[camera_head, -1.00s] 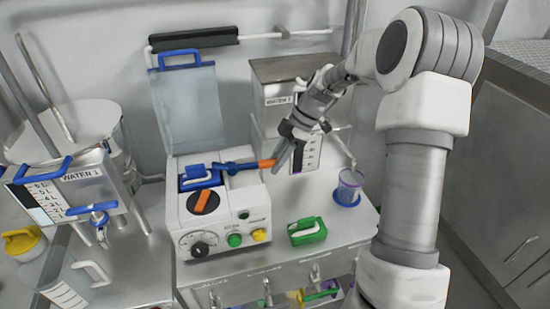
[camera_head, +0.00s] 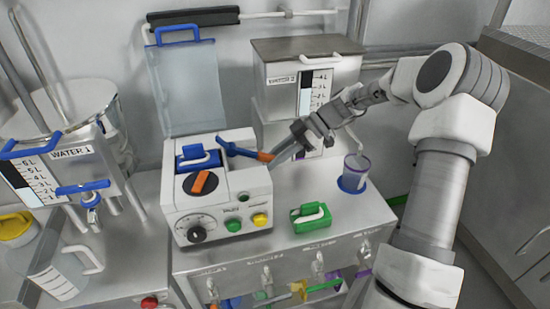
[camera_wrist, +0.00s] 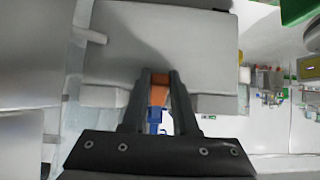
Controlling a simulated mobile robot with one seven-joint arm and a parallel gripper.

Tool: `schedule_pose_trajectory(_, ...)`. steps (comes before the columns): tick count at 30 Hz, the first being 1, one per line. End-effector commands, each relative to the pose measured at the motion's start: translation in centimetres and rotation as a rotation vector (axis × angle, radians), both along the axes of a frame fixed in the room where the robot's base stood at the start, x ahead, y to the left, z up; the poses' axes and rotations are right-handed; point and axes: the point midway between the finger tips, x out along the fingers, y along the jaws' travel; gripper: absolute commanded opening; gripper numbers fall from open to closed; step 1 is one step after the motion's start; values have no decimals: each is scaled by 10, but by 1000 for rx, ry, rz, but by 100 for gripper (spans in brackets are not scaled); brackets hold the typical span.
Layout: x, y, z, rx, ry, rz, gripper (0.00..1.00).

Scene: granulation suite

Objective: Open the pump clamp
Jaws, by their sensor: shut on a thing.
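The pump (camera_head: 215,207) is a white box with an orange-marked black rotor (camera_head: 203,184) on top and a clear blue-handled lid (camera_head: 184,90) standing open behind. The blue clamp lever (camera_head: 236,150) ends in an orange grip (camera_head: 265,156). My gripper (camera_head: 274,157) is shut on this orange grip, at the pump's right rear. The wrist view shows the orange grip (camera_wrist: 160,92) between my fingers, with the blue lever (camera_wrist: 155,118) below it. The lever's pivot is not clearly visible.
The Water 2 tank (camera_head: 285,85) stands close behind my gripper. The Water 1 tank (camera_head: 70,165) stands left. Free bench lies between the green block and beaker.

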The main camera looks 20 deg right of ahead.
Motion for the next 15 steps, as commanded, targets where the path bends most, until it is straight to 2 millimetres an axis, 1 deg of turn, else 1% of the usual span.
schedule_pose_trajectory(6,0,0,-1,-2,2,1,0)
schedule_pose_trajectory(7,0,0,-1,-3,2,1,31)
schedule_pose_trajectory(11,0,0,-1,-3,1,2,54)
schedule_pose_trajectory(12,0,0,-1,-2,1,2,57)
schedule_pose_trajectory(15,0,0,-1,-2,1,2,57)
